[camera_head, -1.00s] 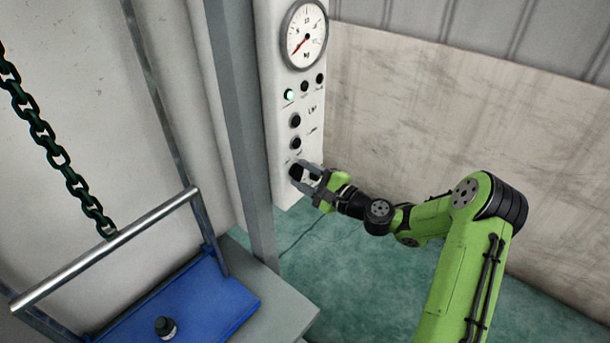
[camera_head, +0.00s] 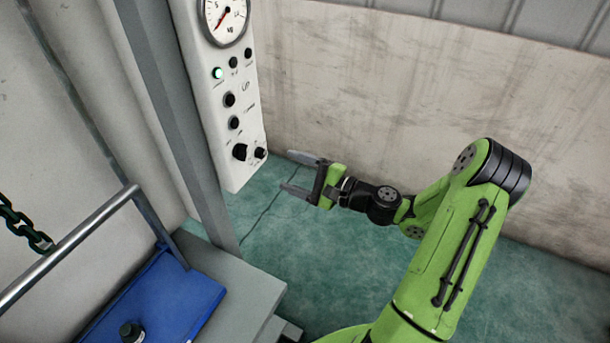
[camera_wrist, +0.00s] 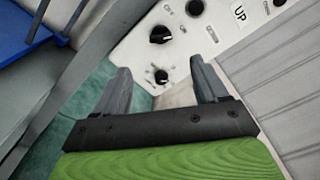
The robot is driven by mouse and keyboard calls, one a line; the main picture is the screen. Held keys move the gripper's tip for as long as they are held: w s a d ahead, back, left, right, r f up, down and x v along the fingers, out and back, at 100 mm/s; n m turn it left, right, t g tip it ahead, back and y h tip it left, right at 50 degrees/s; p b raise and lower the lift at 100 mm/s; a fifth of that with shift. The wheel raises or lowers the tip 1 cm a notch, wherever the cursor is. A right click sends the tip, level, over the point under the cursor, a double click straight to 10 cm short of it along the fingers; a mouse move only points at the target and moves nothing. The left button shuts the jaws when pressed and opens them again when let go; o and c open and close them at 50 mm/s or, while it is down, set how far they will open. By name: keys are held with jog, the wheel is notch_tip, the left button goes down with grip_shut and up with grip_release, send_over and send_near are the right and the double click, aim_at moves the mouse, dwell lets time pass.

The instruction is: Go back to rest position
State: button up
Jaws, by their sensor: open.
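My gripper (camera_head: 294,174) is open and empty. In the head view it hangs in free air to the right of the lower end of the white control panel (camera_head: 210,105), apart from it. At the panel's bottom are a large black knob (camera_head: 240,152) and a smaller black knob (camera_head: 260,153).
A gauge (camera_head: 225,18) tops the panel. A grey post (camera_head: 175,120) stands left of it. A blue platform (camera_head: 165,300) with a metal bar (camera_head: 70,245) and a dark chain (camera_head: 22,228) are at the left. Green floor (camera_head: 300,260) is open below my gripper.

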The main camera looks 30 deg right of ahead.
jog(key=v, duration=0.3)
dwell(0.4)
